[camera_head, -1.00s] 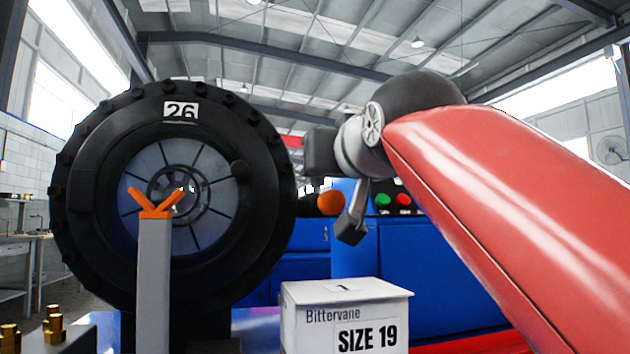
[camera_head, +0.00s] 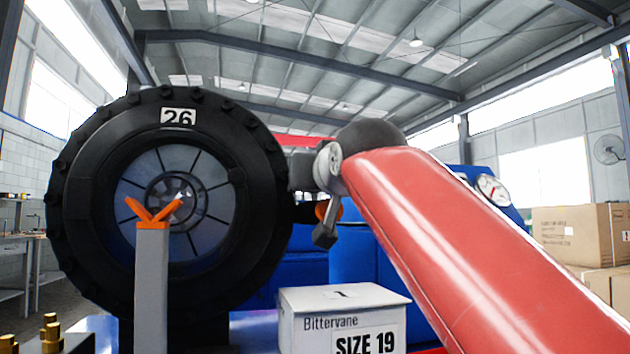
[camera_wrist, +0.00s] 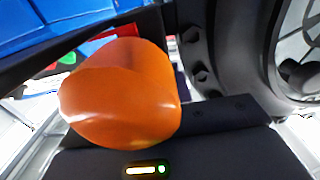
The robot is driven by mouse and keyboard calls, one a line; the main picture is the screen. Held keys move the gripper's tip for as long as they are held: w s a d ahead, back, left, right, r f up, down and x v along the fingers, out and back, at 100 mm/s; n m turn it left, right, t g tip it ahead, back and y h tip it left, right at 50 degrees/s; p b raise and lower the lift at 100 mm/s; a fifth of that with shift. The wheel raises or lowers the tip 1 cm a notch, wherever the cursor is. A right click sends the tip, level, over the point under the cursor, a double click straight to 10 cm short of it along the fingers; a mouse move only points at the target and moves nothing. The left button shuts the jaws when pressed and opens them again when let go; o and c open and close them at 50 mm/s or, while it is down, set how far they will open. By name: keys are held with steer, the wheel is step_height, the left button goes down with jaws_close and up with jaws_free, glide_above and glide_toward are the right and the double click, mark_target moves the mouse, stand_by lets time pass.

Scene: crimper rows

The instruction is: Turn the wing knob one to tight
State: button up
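No part is clearly recognisable as wing knob one. A smooth orange rounded piece (camera_wrist: 120,95) fills the left middle of the wrist view, right in front of my gripper; whether they touch is unclear. An orange piece (camera_head: 321,211), likely the same one, shows partly behind my wrist in the head view. The dark body of my gripper (camera_wrist: 190,140), with a lit strip, lies along the bottom of the wrist view. Its fingers are hidden there. In the head view my wrist hangs right of the large black wheel, and my fingertips cannot be made out.
A black wheel marked 26 (camera_head: 75,200) stands at left, behind a grey post with an orange V-shaped top (camera_head: 154,213). A white SIZE 19 box (camera_head: 343,312) sits in front. Blue machine panels (camera_head: 300,270) lie behind. Cardboard boxes (camera_head: 580,232) stand at right.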

jaws_close()
steer(key=shift+m+h, duration=0.4)
steer(key=shift+h, duration=0.2)
steer(key=m+h, duration=0.2)
steer(key=h, duration=0.2)
steer(key=shift+a+m+p, duration=0.1)
steer(key=shift+m+p, duration=0.2)
steer(key=shift+m, duration=0.1)
steer(key=m+h, duration=0.1)
steer(key=h, duration=0.1)
steer(key=m+h+p, duration=0.1)
steer(key=h, duration=0.1)
steer(key=shift+r+m+g, duration=0.1)
steer(key=shift+m+g, duration=0.2)
steer(key=shift+m+g+h+p, duration=0.3)
steer(key=shift+m+h+p, duration=0.2)
steer(key=shift+h, duration=0.4)
steer(key=shift+o, duration=1.6)
jaws_free()
